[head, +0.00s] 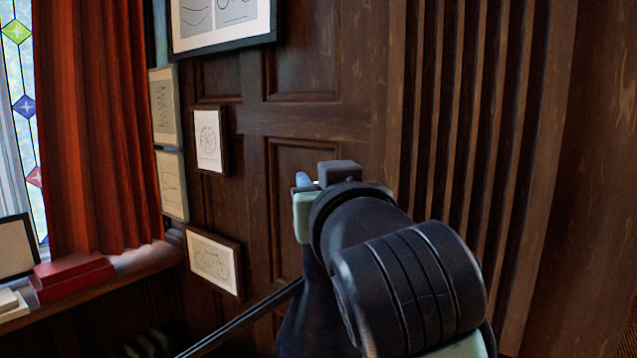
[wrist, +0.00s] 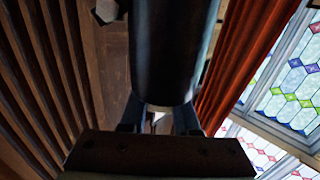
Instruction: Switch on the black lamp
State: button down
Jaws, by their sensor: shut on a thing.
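The black lamp shows in the head view as a thin double-rod arm (head: 240,319) rising from the lower left to a dark shade (head: 308,312), which my arm partly covers. In the wrist view a large dark cylinder, which looks like the lamp's shade (wrist: 168,50), fills the middle. My gripper (wrist: 158,118) has its two bluish fingers at the near end of that cylinder and is shut on a part of the lamp there. The exact part held is hidden, and I see no light coming from the lamp.
A dark panelled wall (head: 300,75) with several framed drawings stands behind my arm. Ribbed wood (head: 460,120) runs down the right. A red curtain (head: 95,120) hangs at the left above a ledge with red boxes (head: 72,272).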

jog(key=shift+h, duration=0.3)
jog(key=shift+s+d+m+g+h+b, duration=0.2)
jog(key=shift+d+m+g+h+b, duration=0.45)
jog(key=shift+m+h, duration=1.7)
jog(key=shift+s+d+m+g+h+b, duration=0.25)
jog(key=shift+m+g+h+b, duration=1.05)
jog(key=shift+h, duration=1.75)
jog(key=shift+s+d+m+g+h+b, duration=0.15)
jog(key=shift+d+m+g+h, duration=0.4)
jog(key=shift+m+h, duration=2)
jog(key=shift+h, duration=0.25)
jog(key=c, duration=0.6)
grip_release()
jog(key=shift+c, duration=0.2)
